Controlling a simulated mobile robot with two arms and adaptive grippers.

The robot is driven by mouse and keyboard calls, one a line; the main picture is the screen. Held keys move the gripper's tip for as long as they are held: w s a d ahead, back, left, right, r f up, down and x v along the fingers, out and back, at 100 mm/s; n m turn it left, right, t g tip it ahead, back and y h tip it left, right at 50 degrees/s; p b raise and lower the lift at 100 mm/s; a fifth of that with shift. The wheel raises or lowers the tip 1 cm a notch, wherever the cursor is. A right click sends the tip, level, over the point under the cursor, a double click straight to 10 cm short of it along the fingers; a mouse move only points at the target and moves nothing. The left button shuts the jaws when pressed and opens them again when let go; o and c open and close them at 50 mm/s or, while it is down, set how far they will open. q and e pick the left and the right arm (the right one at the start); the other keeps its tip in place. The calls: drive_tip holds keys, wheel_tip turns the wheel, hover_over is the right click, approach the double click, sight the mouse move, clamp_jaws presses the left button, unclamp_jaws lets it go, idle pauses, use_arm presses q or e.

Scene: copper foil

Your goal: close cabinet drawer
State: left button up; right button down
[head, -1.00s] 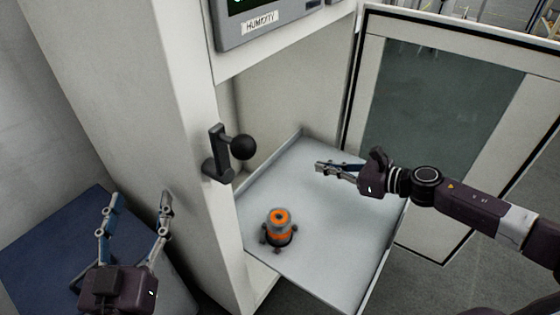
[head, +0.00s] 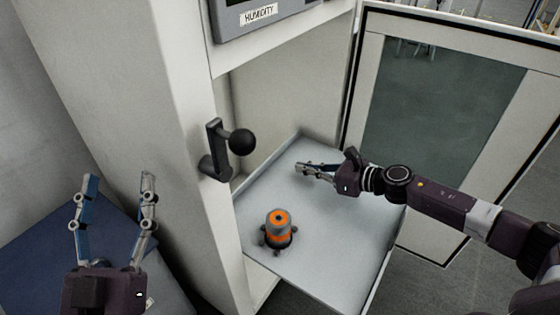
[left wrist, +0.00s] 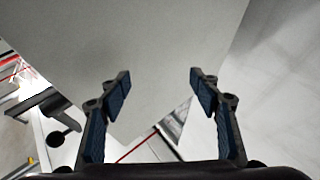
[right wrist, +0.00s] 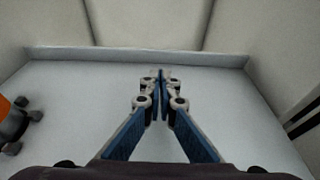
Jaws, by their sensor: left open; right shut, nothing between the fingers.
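The cabinet drawer (head: 330,240) is a light grey tray pulled out of the white cabinet (head: 130,100). An orange and grey knobbed object (head: 279,228) stands upright on it, and part of it shows in the right wrist view (right wrist: 12,122). My right gripper (head: 302,170) is shut and empty, over the back part of the drawer. In the right wrist view its fingertips (right wrist: 160,75) point at the drawer's raised back edge (right wrist: 140,58). I cannot tell whether they touch the drawer. My left gripper (head: 118,180) is open and empty, left of the cabinet's side wall.
The glass-panelled cabinet door (head: 440,110) stands open on the right, behind my right arm. A black ball-knob handle (head: 241,142) sticks out from the cabinet front. A blue-topped surface (head: 35,255) lies at the lower left.

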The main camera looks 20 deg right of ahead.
sight(271, 159)
drive_tip(key=x, duration=0.7)
drive_tip(key=shift+r+b, duration=0.3)
drive_tip(key=shift+r, duration=0.05)
use_arm(q)
drive_tip(key=shift+s+a+r+t+h, duration=0.1)
drive_tip(key=shift+s+r+t, duration=0.3)
drive_tip(key=shift+r, duration=0.2)
drive_tip(key=shift+s+d+r+t+h, duration=0.1)
drive_tip(key=shift+s+r+t, duration=0.35)
drive_tip(key=shift+r, duration=0.15)
drive_tip(key=shift+s+a+r+t+h, duration=0.1)
drive_tip(key=shift+s+r+t, duration=0.3)
drive_tip(key=shift+r, duration=0.2)
use_arm(e)
drive_tip(key=shift+w+a, duration=0.55)
drive_tip(key=shift+w, duration=0.1)
